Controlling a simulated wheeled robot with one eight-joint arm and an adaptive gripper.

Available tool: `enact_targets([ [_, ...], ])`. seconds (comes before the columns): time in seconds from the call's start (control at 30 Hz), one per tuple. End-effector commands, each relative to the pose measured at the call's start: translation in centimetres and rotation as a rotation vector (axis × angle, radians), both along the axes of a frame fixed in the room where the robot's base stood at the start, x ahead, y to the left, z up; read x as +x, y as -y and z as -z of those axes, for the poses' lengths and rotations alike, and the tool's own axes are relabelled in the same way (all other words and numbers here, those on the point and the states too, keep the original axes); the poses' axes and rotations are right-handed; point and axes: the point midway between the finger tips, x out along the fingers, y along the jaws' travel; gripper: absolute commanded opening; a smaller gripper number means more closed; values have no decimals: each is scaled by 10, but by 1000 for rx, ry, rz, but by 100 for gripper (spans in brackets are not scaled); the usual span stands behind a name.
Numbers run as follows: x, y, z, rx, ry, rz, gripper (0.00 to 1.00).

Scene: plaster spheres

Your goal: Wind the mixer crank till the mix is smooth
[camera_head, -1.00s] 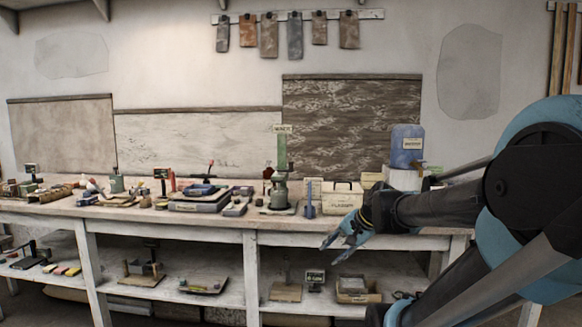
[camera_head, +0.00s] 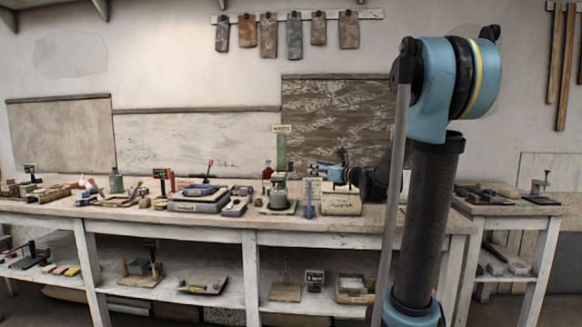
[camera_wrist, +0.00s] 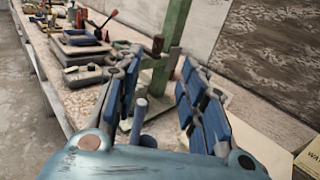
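The mixer (camera_head: 280,190) stands on the bench, a green pot on a flat base with a tall green post and a small sign on top. A dark red knob shows at its left side; I cannot tell for sure that it belongs to the crank. My gripper (camera_head: 324,172) is just right of the mixer, pointing left at it. In the wrist view my gripper (camera_wrist: 160,88) is open, with blue-padded fingers apart. The mixer's green post (camera_wrist: 172,45) shows beyond the fingers. A grey-blue upright rod (camera_wrist: 138,118) shows between them, its owner unclear. The mix is not visible.
A blue upright gauge (camera_head: 309,197) and a cream box (camera_head: 342,203) stand right of the mixer, under my wrist. Stacked grey cases (camera_head: 200,203) and small tools fill the bench to the left. A side table (camera_head: 510,208) stands at the right.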

Motion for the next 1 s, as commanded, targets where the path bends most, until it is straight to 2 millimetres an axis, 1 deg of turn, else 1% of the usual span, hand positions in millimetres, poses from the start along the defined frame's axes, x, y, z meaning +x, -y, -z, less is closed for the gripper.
enact_targets([
  [0.17,14,-14,0,2,-1,-2,38],
  [0.7,80,-76,0,-1,0,-3,38],
  [1.0,113,-106,0,-1,0,-1,38],
])
